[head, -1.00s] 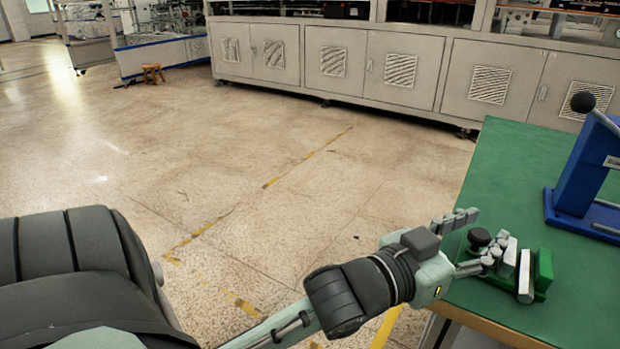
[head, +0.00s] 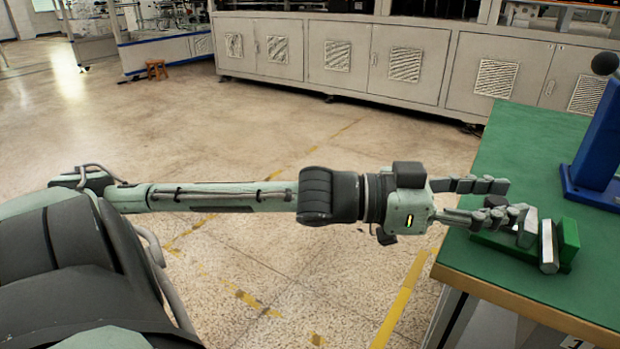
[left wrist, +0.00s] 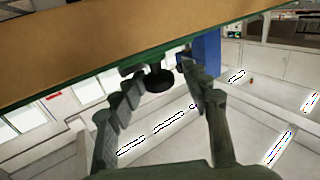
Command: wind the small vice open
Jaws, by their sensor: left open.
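The small green vice (head: 568,240) stands near the left edge of the green bench. Its silver jaw plates (head: 548,245) stand close together with a narrow gap. Its black round knob (head: 496,201) faces left and is partly hidden by my fingers; the knob also shows in the left wrist view (left wrist: 159,80). My left gripper (head: 512,198) is open, with one finger reaching beyond the knob and the other on the near side, overlapping the vice. In the left wrist view the knob lies between the two fingers (left wrist: 165,82), near their tips. I cannot tell whether they touch it. My right gripper is not in view.
A blue stand (head: 601,135) with a black ball-ended lever (head: 605,63) stands behind the vice on the green bench top (head: 530,140). The bench has a wooden edge (head: 500,292). Open floor lies left of the bench, and grey cabinets (head: 430,65) line the back.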

